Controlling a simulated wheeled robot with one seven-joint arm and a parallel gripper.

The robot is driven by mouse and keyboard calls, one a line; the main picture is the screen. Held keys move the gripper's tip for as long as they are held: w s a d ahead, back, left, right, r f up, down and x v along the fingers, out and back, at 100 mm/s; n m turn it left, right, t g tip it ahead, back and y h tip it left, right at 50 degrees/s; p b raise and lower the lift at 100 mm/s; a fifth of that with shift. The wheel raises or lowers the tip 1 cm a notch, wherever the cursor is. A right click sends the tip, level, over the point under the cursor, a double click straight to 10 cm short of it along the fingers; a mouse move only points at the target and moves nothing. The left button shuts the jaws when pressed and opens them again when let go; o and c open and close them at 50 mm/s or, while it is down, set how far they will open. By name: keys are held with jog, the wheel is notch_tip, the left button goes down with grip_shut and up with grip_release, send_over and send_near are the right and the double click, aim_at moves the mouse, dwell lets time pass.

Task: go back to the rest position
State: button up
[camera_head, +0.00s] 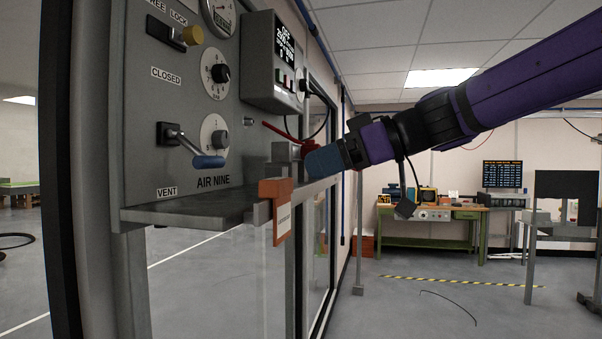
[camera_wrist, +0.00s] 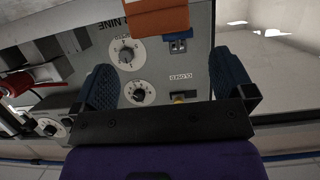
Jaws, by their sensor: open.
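My gripper (camera_head: 322,161) is in front of the grey AIR NINE panel, above and beyond the orange piece on the shelf edge. In the wrist view its two blue-padded fingers (camera_wrist: 165,82) stand wide apart with nothing held between them. The panel (camera_wrist: 190,110) shows behind the fingers, with round dials. The purple arm reaches in from the upper right of the head view. Whether the fingertips touch anything on the panel side cannot be told.
A grey box with a display (camera_head: 272,65) juts out above. The shelf (camera_head: 190,208) bears an orange piece (camera_head: 278,190) on its edge. Open floor lies right, before a green bench (camera_head: 430,240).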

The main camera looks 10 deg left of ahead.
jog(key=shift+v, duration=0.95)
jog(key=s+d+f+m+t+h, duration=0.1)
jog(key=s+d+f+m+h, duration=0.3)
jog(key=d, duration=0.7)
jog(key=s+d+f+m+t+h, duration=0.1)
jog(key=s+d+f+m+h, duration=0.4)
jog(key=d, duration=0.7)
jog(key=s+d+f+m+t+h, duration=0.2)
jog(key=s+d+f+m+h, duration=0.3)
jog(key=s+d+f+m, duration=0.3)
jog(key=d+f, duration=0.3)
jog(key=shift+s+d+f, duration=0.25)
jog(key=shift+s+f, duration=0.05)
jog(key=shift+s, duration=0.1)
